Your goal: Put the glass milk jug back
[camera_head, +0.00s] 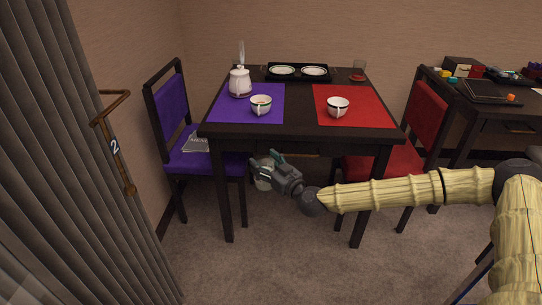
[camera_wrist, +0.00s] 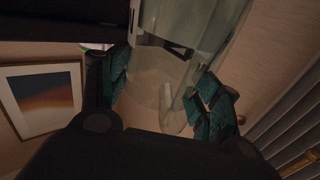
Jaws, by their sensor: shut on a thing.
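My gripper (camera_head: 265,165) is in front of the near edge of the dark table, below the level of its top. It is shut on the glass milk jug. In the wrist view the jug (camera_wrist: 150,98) is clear glass between the teal fingers (camera_wrist: 165,100), with its handle toward the right finger. In the head view only a pale part of the jug (camera_head: 262,184) shows at the gripper, and the rest is hidden or hard to make out.
The table (camera_head: 297,117) holds a purple mat (camera_head: 225,110), a red mat (camera_head: 365,108), two cups, a white teapot (camera_head: 240,83) and a black tray (camera_head: 297,79) with two plates. A purple chair (camera_head: 210,165) stands left and a red chair (camera_head: 425,108) right.

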